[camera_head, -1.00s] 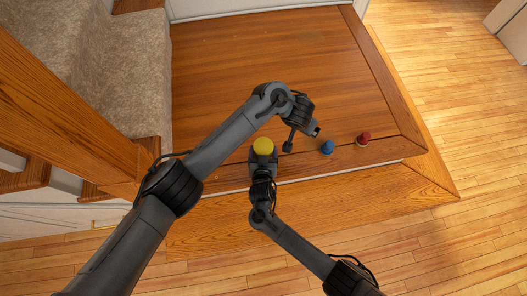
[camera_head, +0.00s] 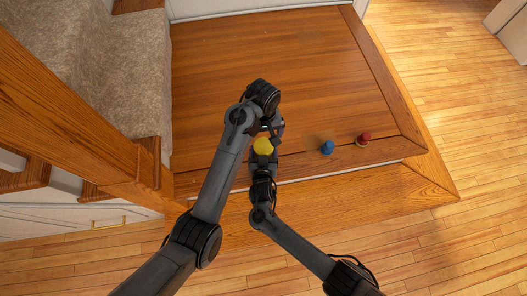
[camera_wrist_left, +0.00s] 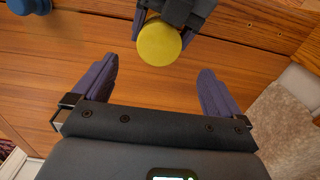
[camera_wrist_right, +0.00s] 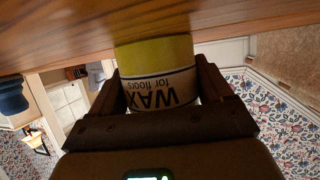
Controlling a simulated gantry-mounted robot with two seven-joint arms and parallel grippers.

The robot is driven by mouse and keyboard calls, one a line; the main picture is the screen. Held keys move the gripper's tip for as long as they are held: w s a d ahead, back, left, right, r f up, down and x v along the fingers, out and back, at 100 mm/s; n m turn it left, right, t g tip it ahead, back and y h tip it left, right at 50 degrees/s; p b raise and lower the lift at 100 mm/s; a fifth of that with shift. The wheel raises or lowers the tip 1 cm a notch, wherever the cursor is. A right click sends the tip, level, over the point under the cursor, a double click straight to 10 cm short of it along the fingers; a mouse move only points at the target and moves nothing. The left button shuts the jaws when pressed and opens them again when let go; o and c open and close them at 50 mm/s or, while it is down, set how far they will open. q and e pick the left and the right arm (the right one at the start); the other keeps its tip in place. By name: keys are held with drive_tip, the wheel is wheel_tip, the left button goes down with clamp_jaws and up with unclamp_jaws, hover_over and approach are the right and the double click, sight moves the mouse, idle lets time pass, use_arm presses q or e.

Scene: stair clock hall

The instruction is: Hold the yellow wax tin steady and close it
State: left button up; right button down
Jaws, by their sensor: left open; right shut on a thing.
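The yellow wax tin (camera_head: 263,147) stands near the front edge of the wooden landing. My right gripper (camera_head: 262,163) is shut around its side from the front. In the right wrist view the tin (camera_wrist_right: 157,82) has a label reading "WAX for floors", upside down, between the fingers (camera_wrist_right: 160,92). My left gripper (camera_head: 272,132) is above and just behind the tin. In the left wrist view its fingers (camera_wrist_left: 157,88) are open and empty, and the tin's round yellow top (camera_wrist_left: 159,42) lies beyond the gap between them, apart from both. I cannot tell how the top sits.
A blue object (camera_head: 327,147) and a red object (camera_head: 363,139) stand in a row to the right on the landing (camera_head: 270,55). A wooden post and rail (camera_head: 75,115) and carpeted stairs (camera_head: 135,75) are at the left. The back of the landing is clear.

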sight(263, 146)
use_arm(q)
drive_tip(key=shift+f, duration=0.1)
drive_tip(key=shift+f, duration=3.9)
drive_tip(key=c, duration=1.1)
drive_tip(key=m, duration=0.9)
drive_tip(key=shift+m, duration=0.3)
